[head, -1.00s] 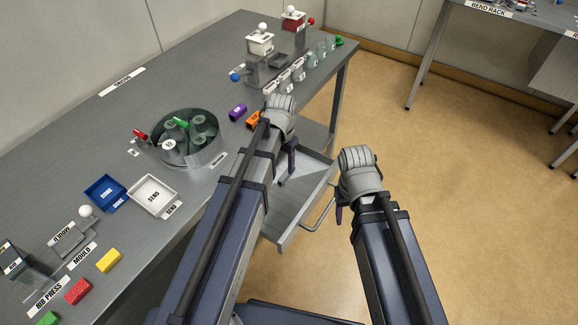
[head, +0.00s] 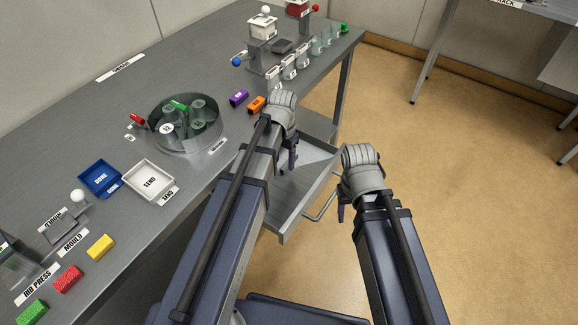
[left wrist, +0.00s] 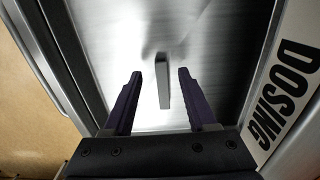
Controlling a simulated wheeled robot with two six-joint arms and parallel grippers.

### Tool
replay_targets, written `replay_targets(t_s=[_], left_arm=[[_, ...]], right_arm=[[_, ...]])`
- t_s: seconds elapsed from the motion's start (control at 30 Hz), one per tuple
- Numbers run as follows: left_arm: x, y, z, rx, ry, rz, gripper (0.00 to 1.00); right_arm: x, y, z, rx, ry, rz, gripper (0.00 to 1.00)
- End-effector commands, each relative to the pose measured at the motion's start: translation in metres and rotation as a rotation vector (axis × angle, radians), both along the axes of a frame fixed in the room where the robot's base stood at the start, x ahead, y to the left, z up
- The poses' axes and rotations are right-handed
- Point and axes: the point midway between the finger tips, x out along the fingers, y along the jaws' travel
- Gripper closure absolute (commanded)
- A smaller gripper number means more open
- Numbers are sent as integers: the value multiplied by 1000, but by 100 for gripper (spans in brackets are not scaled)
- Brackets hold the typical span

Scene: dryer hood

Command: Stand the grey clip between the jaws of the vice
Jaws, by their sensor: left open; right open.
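A slim grey bar (left wrist: 162,80), which looks like the grey clip, is in the shiny metal drawer in the left wrist view. It appears between the two dark fingers of my left gripper (left wrist: 157,88), which is open; nothing shows it touching either finger. In the head view my left gripper (head: 290,158) hangs over the pulled-out drawer (head: 285,212), and the bar cannot be made out there. My right gripper (head: 342,200) is open and empty, to the right of the drawer over the floor. I cannot pick out the vice with certainty.
The grey table (head: 75,130) carries a round bin (head: 215,138) of jars, a blue tray (head: 100,178), a white tray (head: 148,182), and purple (head: 239,98) and orange (head: 257,105) blocks. The drawer handle (head: 322,205) juts out. Floor at the right is open.

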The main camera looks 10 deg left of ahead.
Motion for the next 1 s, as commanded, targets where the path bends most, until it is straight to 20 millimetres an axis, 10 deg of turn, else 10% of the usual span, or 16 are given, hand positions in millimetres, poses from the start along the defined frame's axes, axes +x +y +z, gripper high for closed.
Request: replay_targets(t_s=[0.5,1.0], left_arm=[[1,2,-29,0,0,0,44],[1,2,-29,0,0,0,100]], right_arm=[[0,0,-29,0,0,0,43],[0,0,-29,0,0,0,43]])
